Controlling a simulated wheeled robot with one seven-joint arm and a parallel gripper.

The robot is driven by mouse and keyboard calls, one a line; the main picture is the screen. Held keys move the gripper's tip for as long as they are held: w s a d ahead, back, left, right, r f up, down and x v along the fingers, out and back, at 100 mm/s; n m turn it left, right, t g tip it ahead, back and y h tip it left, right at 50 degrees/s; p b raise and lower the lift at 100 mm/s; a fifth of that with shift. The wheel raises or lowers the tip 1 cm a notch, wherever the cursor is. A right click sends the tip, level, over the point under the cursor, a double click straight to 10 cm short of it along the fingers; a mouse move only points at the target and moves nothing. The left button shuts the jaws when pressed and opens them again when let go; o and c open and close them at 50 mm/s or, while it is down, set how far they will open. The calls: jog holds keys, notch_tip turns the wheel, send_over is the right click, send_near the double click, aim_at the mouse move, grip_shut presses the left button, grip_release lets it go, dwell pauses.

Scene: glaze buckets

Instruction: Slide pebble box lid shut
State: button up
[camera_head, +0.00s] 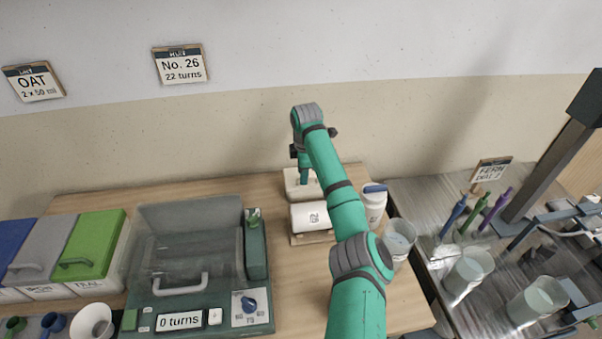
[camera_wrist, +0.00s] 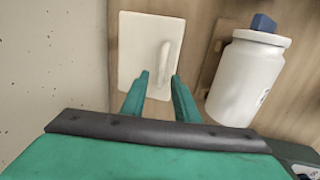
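A cream-white box (camera_head: 291,184) stands at the back of the table near the wall in the head view. In the wrist view a pale flat lid (camera_wrist: 134,48) with a raised bar handle (camera_wrist: 163,62) lies below me. I take this to be the pebble box lid; no label on it shows. My gripper (camera_wrist: 160,76) is open, its two fingers apart at the near end of the handle. I cannot tell whether they touch it. In the head view my gripper (camera_head: 304,177) is over the box, and the arm hides part of it.
A white jar (camera_wrist: 245,80) with a blue knob is close to the right of my gripper. A white jar marked 26 (camera_head: 309,217) rests on a wooden base. A white bottle (camera_head: 374,205) and a clear-covered machine (camera_head: 190,235) flank it. The wall is close behind.

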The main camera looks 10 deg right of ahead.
notch_tip(320, 180, up, 11)
jog(key=s, duration=0.2)
jog(key=shift+f, duration=0.2)
dwell(0.6)
